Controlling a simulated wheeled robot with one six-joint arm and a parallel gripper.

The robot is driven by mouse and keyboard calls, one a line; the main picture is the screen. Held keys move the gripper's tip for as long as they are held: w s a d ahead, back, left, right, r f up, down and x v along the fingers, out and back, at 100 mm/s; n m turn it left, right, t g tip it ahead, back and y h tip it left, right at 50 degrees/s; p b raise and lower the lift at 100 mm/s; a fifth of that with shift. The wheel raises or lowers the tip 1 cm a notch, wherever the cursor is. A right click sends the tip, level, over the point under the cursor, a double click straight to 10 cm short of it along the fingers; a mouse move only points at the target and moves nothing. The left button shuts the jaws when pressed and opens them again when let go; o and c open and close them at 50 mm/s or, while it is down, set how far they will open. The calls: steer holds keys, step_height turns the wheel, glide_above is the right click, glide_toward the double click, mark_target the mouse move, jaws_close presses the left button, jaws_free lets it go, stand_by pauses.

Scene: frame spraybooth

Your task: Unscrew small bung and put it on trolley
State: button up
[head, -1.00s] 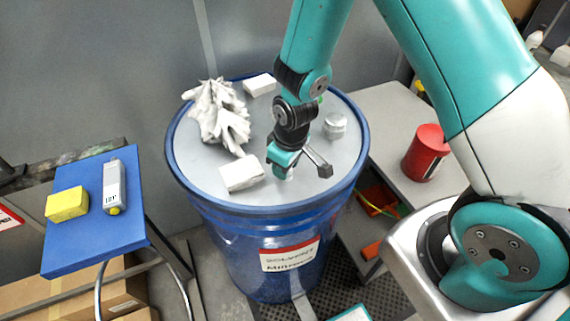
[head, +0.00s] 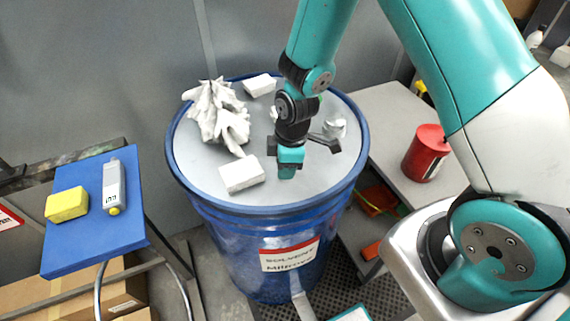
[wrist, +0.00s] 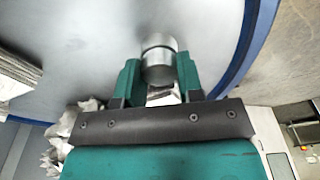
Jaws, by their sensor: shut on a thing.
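The small bung (wrist: 158,62) is a short silver metal cylinder between my gripper's two teal fingers in the wrist view. My gripper (head: 288,172) is shut on it, low over the grey lid of the blue drum (head: 215,175); whether the bung still sits in the lid I cannot tell. In the head view the bung is hidden by the gripper. A blue-topped stand (head: 85,240) with a tubular frame is at the left; it looks like the trolley.
White blocks (head: 241,174) and a crumpled white rag (head: 215,112) lie on the lid. A silver fitting (head: 336,128) stands behind my gripper, partly hidden. A red can (head: 425,152) stands on a grey bench.

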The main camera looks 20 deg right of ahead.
steer(key=shift+n, duration=0.7)
steer(key=n, duration=0.3)
steer(key=shift+g, duration=0.3)
steer(key=shift+n, duration=0.8)
steer(key=shift+n, duration=1.1)
steer(key=shift+n+g, duration=0.3)
steer(key=shift+n, duration=0.9)
